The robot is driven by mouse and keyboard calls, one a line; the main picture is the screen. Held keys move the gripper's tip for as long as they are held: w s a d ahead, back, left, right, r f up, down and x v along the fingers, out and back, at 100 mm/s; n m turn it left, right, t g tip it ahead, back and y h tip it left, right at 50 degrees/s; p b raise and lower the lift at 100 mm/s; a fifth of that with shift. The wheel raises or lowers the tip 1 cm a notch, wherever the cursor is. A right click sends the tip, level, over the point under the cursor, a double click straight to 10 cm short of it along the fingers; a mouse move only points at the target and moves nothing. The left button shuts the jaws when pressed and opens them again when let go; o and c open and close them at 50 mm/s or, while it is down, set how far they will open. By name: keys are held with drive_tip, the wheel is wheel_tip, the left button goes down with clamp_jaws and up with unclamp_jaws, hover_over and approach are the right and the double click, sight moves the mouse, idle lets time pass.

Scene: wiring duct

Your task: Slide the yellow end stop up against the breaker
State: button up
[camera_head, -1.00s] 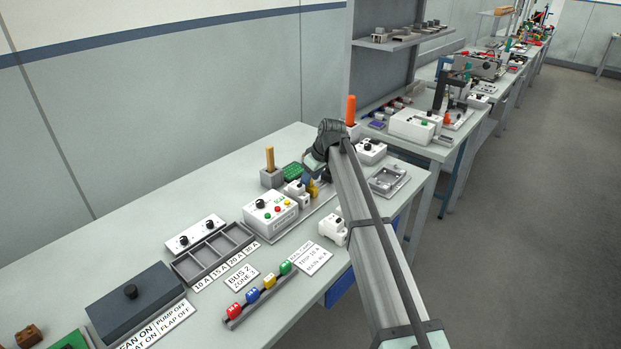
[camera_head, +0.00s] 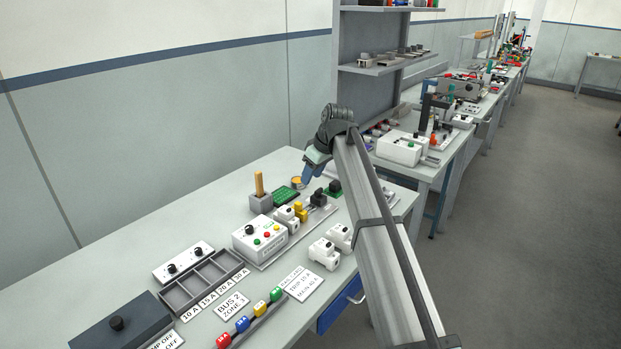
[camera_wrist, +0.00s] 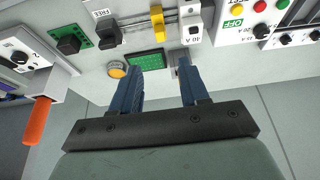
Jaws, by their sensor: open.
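The yellow end stop (camera_head: 300,211) sits on the rail in the head view, just to the right of the white breaker (camera_head: 286,217). In the wrist view the end stop (camera_wrist: 157,22) is left of the breaker (camera_wrist: 190,24), with a narrow strip of rail (camera_wrist: 171,17) showing between them. My gripper (camera_head: 309,177) is above and behind the rail in the head view. In the wrist view its blue fingers (camera_wrist: 159,66) are spread apart and empty, with their tips clear of the end stop.
A black block (camera_wrist: 108,34) is on the rail left of the end stop. A green board (camera_wrist: 146,61) and an orange-topped round part (camera_wrist: 117,69) lie behind the rail. A grey block with a wooden post (camera_head: 260,188) and a white control box (camera_head: 260,237) stand close by.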

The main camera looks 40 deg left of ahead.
sight(298, 210)
drive_tip(key=shift+c, duration=0.3)
